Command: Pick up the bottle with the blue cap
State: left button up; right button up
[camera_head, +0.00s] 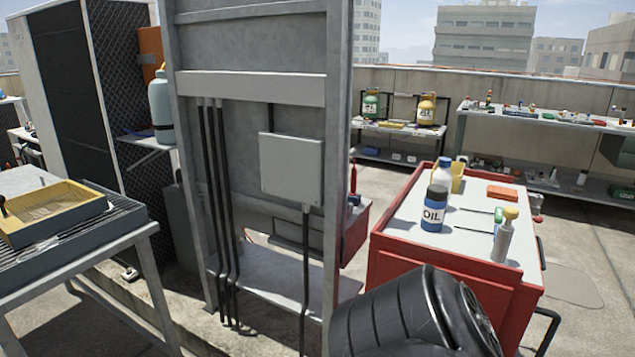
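A white bottle with a blue cap (443,172) stands upright on the white top of a red cart (462,238) at the right. Its lower part is hidden behind a blue bottle labelled OIL (433,211), which has a dark cap and stands in front of it. A black link of my arm shows at the bottom right, in front of the cart. Neither of my grippers is in view.
A yellow container (457,178), an orange box (501,193) and a grey bottle with a yellow cap (505,232) share the cart top. A tall grey frame (250,90) stands left of the cart. A table with a yellow tray (55,207) is at the left.

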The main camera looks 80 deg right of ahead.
aim_at(443, 176)
jog(key=i, duration=0.3)
jog(key=z, duration=3.05)
